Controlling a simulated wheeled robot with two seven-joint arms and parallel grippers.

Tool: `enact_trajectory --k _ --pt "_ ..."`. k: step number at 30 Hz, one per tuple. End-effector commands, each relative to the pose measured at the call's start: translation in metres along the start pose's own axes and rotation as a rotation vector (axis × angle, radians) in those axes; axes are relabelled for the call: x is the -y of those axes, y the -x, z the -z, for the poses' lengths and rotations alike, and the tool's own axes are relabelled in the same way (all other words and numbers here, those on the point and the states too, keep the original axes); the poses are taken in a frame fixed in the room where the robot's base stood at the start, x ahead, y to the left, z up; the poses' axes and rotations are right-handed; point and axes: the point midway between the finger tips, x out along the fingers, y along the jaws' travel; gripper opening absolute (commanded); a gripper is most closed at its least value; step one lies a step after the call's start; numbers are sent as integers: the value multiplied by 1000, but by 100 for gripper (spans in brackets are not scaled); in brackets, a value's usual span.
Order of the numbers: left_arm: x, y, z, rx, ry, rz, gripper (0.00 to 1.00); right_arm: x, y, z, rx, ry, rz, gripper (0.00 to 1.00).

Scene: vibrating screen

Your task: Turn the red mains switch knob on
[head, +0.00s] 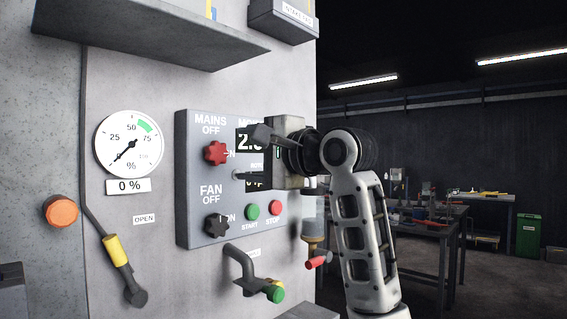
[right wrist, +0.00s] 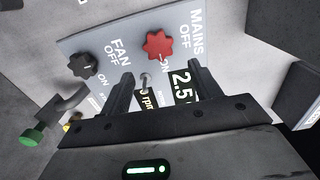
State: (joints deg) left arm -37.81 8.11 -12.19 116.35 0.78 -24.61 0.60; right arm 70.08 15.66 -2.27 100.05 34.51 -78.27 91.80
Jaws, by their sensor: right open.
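The red mains switch knob (head: 215,153) is a lobed star knob on the grey control panel (head: 186,228), between the labels MAINS OFF and ON. It also shows in the right wrist view (right wrist: 159,45), ahead of the fingers and apart from them. My right gripper (head: 250,154) is open and empty. It is in front of the panel's display, to the right of the knob, with its fingers pointing left. In the right wrist view the two fingers (right wrist: 157,92) stand apart. The gripper hides part of the display. My left gripper is not in view.
The black fan knob (head: 216,225) sits below the red knob, with a green start button (head: 252,211) and a red stop button (head: 276,207) beside it. A pipe handle with a green end (head: 273,292) sticks out below. A grey ledge (head: 150,30) juts out above.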

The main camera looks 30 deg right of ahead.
Motion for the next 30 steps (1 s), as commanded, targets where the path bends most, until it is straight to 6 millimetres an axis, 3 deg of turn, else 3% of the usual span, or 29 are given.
enact_trajectory --k 6,12,18,30 --pt "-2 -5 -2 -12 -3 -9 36 -2 53 0 -2 1 4 63" --pt "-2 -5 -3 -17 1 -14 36 -1 82 0 -1 0 1 63" --pt "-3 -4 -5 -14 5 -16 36 0 92 0 0 0 -1 63" --pt "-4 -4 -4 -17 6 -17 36 0 91 0 0 -1 -1 63"
